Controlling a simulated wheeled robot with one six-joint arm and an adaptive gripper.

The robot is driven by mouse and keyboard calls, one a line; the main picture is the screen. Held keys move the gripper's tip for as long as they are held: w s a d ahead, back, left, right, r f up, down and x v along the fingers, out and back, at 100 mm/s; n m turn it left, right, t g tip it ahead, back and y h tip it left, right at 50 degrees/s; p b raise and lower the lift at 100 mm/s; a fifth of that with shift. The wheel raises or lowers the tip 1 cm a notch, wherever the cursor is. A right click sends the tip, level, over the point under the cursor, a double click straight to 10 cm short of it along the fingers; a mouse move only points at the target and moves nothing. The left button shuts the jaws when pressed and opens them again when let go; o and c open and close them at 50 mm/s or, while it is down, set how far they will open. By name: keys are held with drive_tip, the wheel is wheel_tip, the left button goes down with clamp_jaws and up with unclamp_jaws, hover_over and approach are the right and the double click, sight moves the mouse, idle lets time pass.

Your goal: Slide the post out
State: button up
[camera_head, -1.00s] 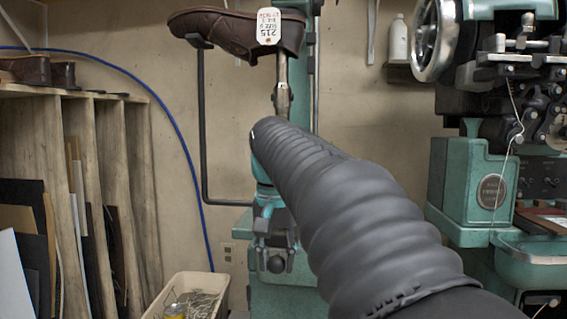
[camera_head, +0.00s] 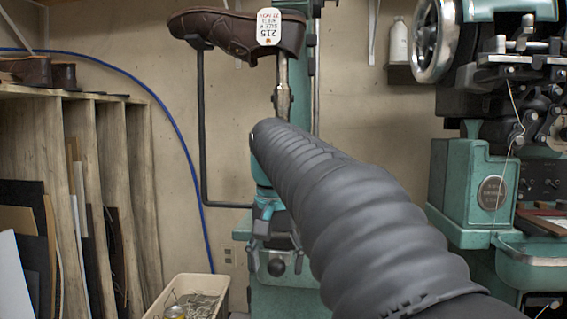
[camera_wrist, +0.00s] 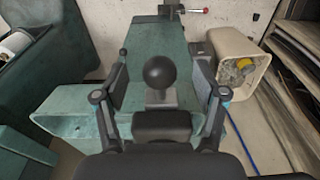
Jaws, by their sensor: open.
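A black ball knob (camera_head: 276,267) sits on the front of a green machine column (camera_head: 270,303). My gripper (camera_head: 276,262) is open, with one finger at each side of the knob. In the wrist view the knob (camera_wrist: 166,73) shows between the fingers of my gripper (camera_wrist: 161,68), with gaps on both sides and no contact visible. Above, a metal post (camera_head: 282,95) stands upright under a brown shoe (camera_head: 228,33) with a white tag (camera_head: 269,26). My arm hides the lower post and part of the column.
A black bent rod (camera_head: 202,130) stands left of the column. A beige bin (camera_head: 190,290) with small metal parts is at the lower left, beside wooden racks (camera_head: 85,170). A green stitching machine (camera_head: 475,185) stands at the right. A blue hose (camera_head: 165,105) runs along the wall.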

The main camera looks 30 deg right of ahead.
drive_tip(key=shift+r, duration=0.1)
wheel_tip(320, 180, up, 7)
drive_tip(key=s+a+p, duration=0.1)
drive_tip(key=p, duration=0.5)
drive_tip(key=shift+s, duration=0.35)
drive_tip(key=shift+a, duration=0.1)
drive_tip(key=s+a+f+n+t, duration=0.2)
drive_tip(key=s+a+f+n, duration=0.1)
drive_tip(key=s+f, duration=0.4)
drive_tip(key=s+a+f+n+t, duration=0.2)
drive_tip(key=s+f, duration=0.5)
drive_tip(key=f, duration=0.6)
drive_tip(key=shift+s+a+n+t+y, duration=0.3)
drive_tip(key=shift+a+n, duration=0.6)
drive_tip(key=shift+a, duration=0.35)
